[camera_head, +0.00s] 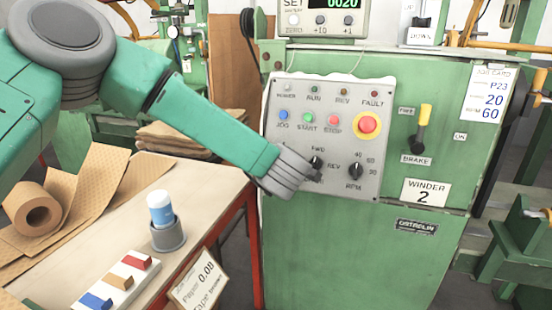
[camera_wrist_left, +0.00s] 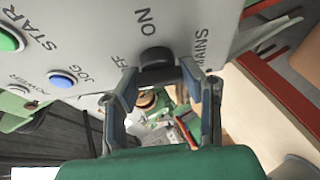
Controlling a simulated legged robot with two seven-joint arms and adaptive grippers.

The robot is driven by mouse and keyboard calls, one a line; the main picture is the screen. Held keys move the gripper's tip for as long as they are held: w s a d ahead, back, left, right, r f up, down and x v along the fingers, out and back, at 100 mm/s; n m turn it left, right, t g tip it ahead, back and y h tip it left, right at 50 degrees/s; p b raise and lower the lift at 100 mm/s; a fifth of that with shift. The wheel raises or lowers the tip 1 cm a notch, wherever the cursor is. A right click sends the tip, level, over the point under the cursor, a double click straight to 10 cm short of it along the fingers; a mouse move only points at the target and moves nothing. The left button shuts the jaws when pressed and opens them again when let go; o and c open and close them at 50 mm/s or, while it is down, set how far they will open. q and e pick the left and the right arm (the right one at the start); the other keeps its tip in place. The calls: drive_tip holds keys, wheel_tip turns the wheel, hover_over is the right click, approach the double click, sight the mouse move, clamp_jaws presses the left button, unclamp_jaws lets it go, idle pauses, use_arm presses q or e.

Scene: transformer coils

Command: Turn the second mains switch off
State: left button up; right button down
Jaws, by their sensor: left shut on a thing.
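The control panel (camera_head: 345,110) is a grey plate on a green machine labelled WINDER 2. The mains switch (camera_wrist_left: 157,55) is a black knob in the left wrist view, among the ON, partly hidden OFF and MAINS lettering. My left gripper (camera_wrist_left: 160,73) has one finger on each side of this knob and is shut on it. In the head view my left gripper (camera_head: 296,172) is at the panel's lower left and hides the mains switch. Which way the knob points is hard to tell. My right gripper is in neither view.
The FWD/REV knob (camera_head: 316,162) sits close to the gripper, with the RPM knob (camera_head: 355,170) further right. A red stop button (camera_head: 367,124) and a yellow brake lever (camera_head: 421,128) are higher up. A table (camera_head: 200,190) stands at the left under my arm.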

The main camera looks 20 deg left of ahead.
use_arm(q)
drive_tip(key=shift+s+f, duration=0.1)
drive_tip(key=shift+f, duration=0.1)
drive_tip(key=o, duration=1.2)
drive_tip(key=shift+a+r, duration=0.1)
drive_tip(key=v, duration=1.2)
